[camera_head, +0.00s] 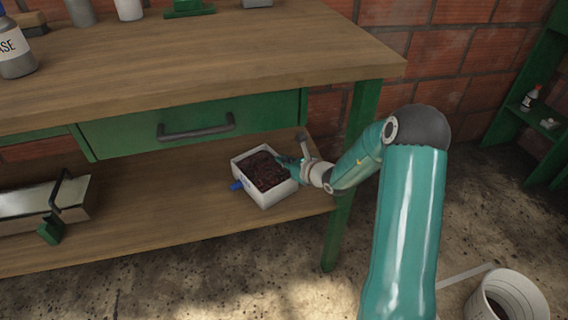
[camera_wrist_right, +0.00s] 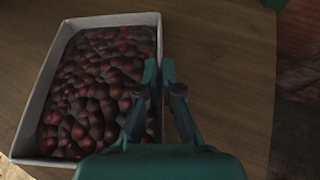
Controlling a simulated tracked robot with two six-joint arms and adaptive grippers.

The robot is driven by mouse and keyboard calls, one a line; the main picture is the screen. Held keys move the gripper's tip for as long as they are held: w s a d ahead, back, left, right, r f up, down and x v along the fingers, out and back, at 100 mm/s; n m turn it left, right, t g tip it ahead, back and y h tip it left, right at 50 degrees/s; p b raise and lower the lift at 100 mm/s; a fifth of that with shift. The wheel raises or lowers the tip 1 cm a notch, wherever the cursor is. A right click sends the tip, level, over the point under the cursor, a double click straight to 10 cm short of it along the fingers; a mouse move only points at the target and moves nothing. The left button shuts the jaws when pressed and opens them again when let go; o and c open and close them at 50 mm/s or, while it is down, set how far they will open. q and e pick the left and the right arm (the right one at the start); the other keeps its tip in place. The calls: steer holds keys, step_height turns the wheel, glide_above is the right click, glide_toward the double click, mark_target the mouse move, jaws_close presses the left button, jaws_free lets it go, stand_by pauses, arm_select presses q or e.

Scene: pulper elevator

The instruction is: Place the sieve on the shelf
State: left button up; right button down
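The box-shaped white sieve (camera_head: 264,200), full of dark red fruit, is at the lower wooden shelf (camera_head: 160,215) under the workbench and appears to rest on it. In the right wrist view the white sieve (camera_wrist_right: 30,112) fills the left side. My right gripper (camera_head: 290,165) is at its right wall. In the wrist view my right gripper (camera_wrist_right: 160,75) has one finger inside the wall and one outside, closed on the rim. The base of the sieve is hidden in the wrist view. My left gripper is not in view.
A metal tray-like object (camera_head: 45,205) lies on the shelf's left. A drawer (camera_head: 200,125) with a dark handle hangs above. A green table leg (camera_head: 338,225) stands right of the sieve. A white bucket (camera_head: 508,300) stands on the floor. The shelf between tray and sieve is clear.

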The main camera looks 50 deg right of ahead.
steer(key=shift+r, duration=0.1)
steer(key=c, duration=1.3)
jaws_free()
